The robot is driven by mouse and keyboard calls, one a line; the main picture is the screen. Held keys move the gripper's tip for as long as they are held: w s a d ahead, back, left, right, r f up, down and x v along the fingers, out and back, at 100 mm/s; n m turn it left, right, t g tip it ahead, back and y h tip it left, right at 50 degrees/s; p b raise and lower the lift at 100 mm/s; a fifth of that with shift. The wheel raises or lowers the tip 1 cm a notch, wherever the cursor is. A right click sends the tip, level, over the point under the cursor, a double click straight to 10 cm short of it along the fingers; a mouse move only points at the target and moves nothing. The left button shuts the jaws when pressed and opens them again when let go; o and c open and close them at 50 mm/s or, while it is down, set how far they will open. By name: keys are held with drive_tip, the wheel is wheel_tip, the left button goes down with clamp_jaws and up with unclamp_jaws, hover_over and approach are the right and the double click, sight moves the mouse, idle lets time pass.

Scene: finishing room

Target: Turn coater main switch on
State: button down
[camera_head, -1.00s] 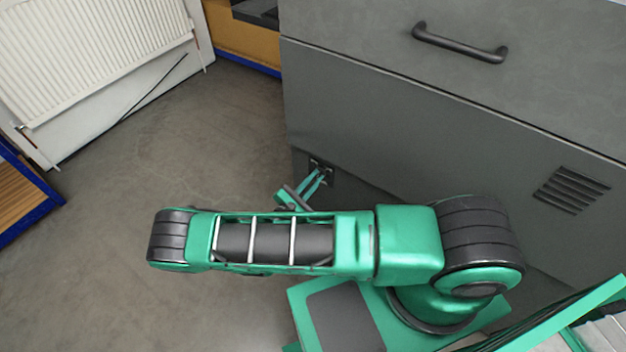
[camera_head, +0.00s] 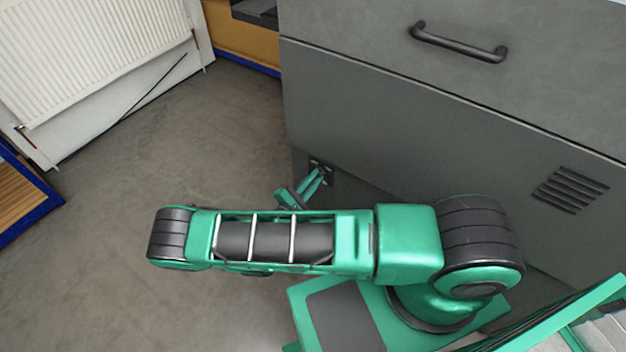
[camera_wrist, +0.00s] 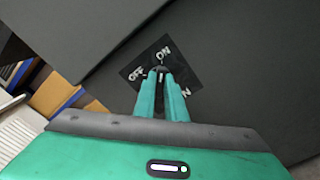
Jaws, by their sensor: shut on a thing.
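The coater's main switch is on a black plate (camera_wrist: 182,66) low on the grey cabinet front. In the wrist view, white "OFF" lettering is on the plate's left and "ON" is at its top. More lettering at the lower right is partly hidden by a finger. My gripper (camera_wrist: 161,74) is shut on the small dark switch knob in the plate's middle. The fingers hide most of the knob, so I cannot tell its exact setting. In the head view, my gripper (camera_head: 321,171) reaches the plate from the left, beyond my forearm.
The grey cabinet (camera_head: 400,120) has a black handle (camera_head: 459,43) above and a vent (camera_head: 570,189) at the right. A white radiator (camera_head: 90,55) stands at the far left. A blue-edged wooden piece (camera_head: 20,195) is at the left edge. The floor between is open.

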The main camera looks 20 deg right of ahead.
drive_tip(key=c, duration=1.9)
unclamp_jaws()
drive_tip(key=shift+a+f, duration=0.15)
drive_tip(key=shift+f, duration=0.05)
drive_tip(key=shift+o, duration=0.5)
drive_tip(key=shift+r, duration=0.1)
drive_tip(key=v, duration=1)
drive_tip(key=shift+s+a, duration=0.25)
